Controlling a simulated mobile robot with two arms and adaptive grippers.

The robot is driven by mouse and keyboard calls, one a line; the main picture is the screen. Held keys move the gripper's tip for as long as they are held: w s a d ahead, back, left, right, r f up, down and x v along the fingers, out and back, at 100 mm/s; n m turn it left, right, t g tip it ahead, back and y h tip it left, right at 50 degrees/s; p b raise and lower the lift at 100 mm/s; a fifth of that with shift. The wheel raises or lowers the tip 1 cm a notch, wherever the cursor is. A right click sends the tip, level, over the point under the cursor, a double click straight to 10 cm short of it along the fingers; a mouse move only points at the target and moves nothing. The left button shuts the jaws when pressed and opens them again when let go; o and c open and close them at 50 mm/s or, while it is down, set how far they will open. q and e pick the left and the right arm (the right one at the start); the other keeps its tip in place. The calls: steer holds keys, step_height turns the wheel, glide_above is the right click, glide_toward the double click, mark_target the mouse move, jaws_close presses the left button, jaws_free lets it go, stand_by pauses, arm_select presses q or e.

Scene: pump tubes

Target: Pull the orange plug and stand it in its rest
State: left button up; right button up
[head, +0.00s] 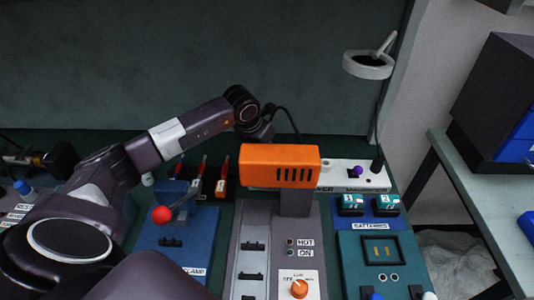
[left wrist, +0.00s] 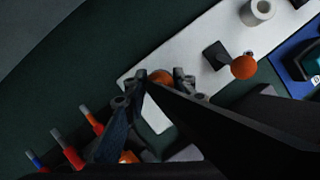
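My left gripper shows in the left wrist view (left wrist: 161,78). Its two fingertips lie on either side of a small orange thing (left wrist: 161,76), probably the orange plug, at the white panel (left wrist: 208,22). I cannot tell whether the fingers touch it. In the head view the orange box hides the fingertips and the plug; only my left wrist shows behind it. A pale, hollow round holder (left wrist: 259,10) stands on the panel's far part, perhaps the rest. My right gripper is in neither view.
The orange box (head: 279,152) stands in front of my left wrist. An orange ball (left wrist: 244,67) on a dark lever stands between plug and holder. A battery tray (head: 371,223) lies at the right. Red-handled tools (left wrist: 67,146) stand at the left. A lamp (head: 368,65) hangs above.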

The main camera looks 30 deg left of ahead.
arm_select(q)
steer(key=o, duration=0.4)
steer(key=shift+c, duration=0.2)
steer(key=shift+r, duration=0.1)
steer(key=v, duration=1.2)
stand_by(0.4)
